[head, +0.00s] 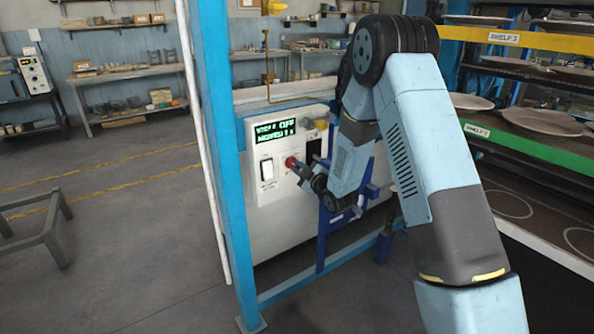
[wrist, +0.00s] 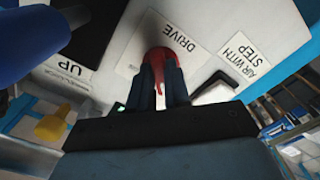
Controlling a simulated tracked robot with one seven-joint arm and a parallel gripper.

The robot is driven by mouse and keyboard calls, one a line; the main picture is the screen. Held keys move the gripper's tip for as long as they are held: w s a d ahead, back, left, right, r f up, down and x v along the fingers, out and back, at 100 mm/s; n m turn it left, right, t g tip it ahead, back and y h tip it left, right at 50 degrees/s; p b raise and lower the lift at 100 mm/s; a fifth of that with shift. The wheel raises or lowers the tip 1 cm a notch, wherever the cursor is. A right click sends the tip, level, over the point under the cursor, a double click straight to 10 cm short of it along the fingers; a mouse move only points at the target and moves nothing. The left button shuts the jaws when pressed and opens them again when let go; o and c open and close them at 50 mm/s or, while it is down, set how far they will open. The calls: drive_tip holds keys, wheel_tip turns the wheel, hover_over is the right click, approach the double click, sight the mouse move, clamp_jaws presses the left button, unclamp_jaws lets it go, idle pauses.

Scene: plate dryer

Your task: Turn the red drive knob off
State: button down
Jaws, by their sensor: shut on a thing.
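The red drive knob (head: 291,162) is on the white control panel (head: 262,143), right of a white rocker switch. In the wrist view the red knob (wrist: 161,58) stands below the upside-down DRIVE label (wrist: 165,38). My gripper (head: 300,169) reaches the panel from the right in the head view. In the wrist view my gripper (wrist: 163,80) has its two dark fingers closed on the knob's sides. The fingers hide part of the knob, and its pointing direction is not clear.
A green-lit display (head: 277,131) sits above the knob. A yellow knob (head: 321,124) is at the panel's upper right, and a dark blue bracket (head: 328,230) stands below. A blue post (head: 222,160) rises left of the panel. Plate shelves (head: 530,141) are at right.

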drive_tip(key=shift+s+a+f, duration=0.1)
drive_tip(key=shift+s+a, duration=0.1)
drive_tip(key=c, duration=1.4)
unclamp_jaws()
drive_tip(key=o, duration=0.3)
drive_tip(key=shift+d, duration=0.1)
drive_tip(key=v, duration=1.3)
drive_tip(key=shift+s+d, duration=0.25)
